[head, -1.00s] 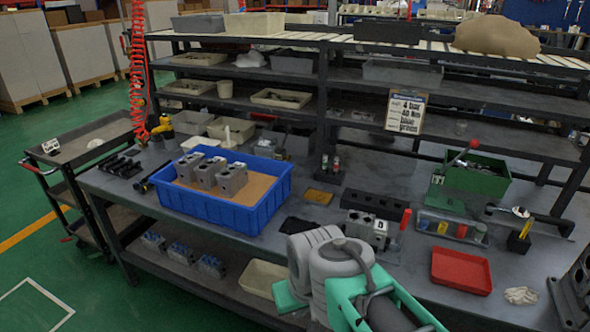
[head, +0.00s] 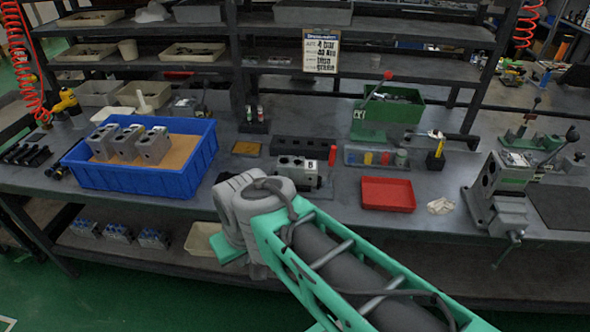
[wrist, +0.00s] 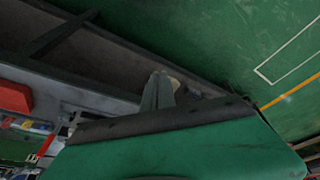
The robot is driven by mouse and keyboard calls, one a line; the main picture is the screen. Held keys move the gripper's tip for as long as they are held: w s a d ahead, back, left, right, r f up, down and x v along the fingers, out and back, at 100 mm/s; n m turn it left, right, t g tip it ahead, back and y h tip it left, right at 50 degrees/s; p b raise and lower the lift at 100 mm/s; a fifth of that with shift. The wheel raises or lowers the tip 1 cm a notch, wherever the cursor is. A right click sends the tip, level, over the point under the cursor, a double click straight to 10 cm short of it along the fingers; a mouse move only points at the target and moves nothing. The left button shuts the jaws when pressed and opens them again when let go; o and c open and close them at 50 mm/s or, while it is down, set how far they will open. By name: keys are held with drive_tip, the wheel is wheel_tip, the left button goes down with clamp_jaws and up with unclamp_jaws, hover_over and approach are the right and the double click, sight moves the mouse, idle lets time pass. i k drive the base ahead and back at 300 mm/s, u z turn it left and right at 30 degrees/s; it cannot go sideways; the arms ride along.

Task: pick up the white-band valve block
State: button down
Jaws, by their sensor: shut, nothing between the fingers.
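Three grey valve blocks (head: 128,144) stand in a row on a brown liner in a blue bin (head: 140,182) on the left of the bench. Another grey block (head: 297,168) with a white letter tag sits on the bench behind my arm. Several blue-grey blocks (head: 116,232) sit on the lower shelf. I cannot make out a white band on any block. My gripper (wrist: 160,84) is shut and empty in the wrist view, above the floor by the bench edge. My arm hides it in the head view.
A red tray (head: 388,194), a parts strip (head: 375,158) and a green box (head: 393,108) lie to the right of the tagged block. A vise-like fixture (head: 497,190) stands at the far right. The bench front between blue bin and red tray is partly covered by my arm.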

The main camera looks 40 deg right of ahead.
sight(301, 171)
drive_tip(key=u, duration=0.55)
drive_tip(key=i, duration=1.25)
